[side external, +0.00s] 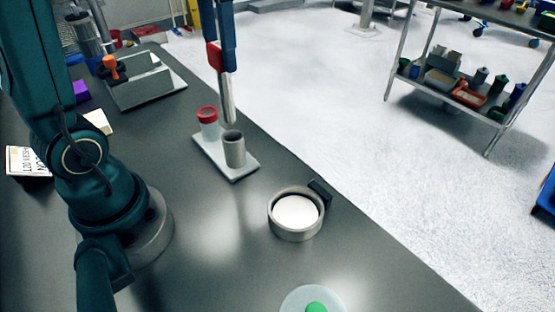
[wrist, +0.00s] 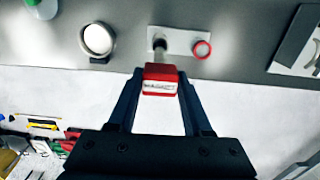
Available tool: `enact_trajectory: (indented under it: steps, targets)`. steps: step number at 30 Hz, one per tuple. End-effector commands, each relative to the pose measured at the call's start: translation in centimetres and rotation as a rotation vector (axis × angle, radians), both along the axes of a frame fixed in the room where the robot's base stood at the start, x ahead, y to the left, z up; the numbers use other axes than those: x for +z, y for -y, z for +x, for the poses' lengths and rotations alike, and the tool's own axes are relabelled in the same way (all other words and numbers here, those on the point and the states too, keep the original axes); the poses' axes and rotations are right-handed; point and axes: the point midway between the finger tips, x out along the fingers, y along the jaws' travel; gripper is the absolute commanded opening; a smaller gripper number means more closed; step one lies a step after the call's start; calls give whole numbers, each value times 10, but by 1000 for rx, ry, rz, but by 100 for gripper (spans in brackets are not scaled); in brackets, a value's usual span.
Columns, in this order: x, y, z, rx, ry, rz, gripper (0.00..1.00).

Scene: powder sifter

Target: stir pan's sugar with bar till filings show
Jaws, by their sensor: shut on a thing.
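My gripper (side external: 222,58) is shut on the red handle (wrist: 160,80) of the bar. The bar's silver shaft (side external: 226,97) hangs upright, with its lower end just above or at the mouth of a grey cup (side external: 234,150); I cannot tell whether it clears the rim. The round metal pan (side external: 292,235) stands on the bench to the right and nearer the camera. Its white sugar (side external: 296,211) looks smooth, with no filings visible. The pan's rim (wrist: 84,48) also shows at upper left in the wrist view.
A pale round dish with a green item (side external: 315,307) lies at the front. Bench between tray and pan is clear.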

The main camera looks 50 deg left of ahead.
Motion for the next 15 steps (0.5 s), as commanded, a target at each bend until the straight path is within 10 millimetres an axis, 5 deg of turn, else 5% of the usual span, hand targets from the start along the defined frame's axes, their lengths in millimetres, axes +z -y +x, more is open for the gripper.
enact_trajectory:
  steps: [15]
  targets:
    - [-2, 5, 12, -69, -2, -1, 0]
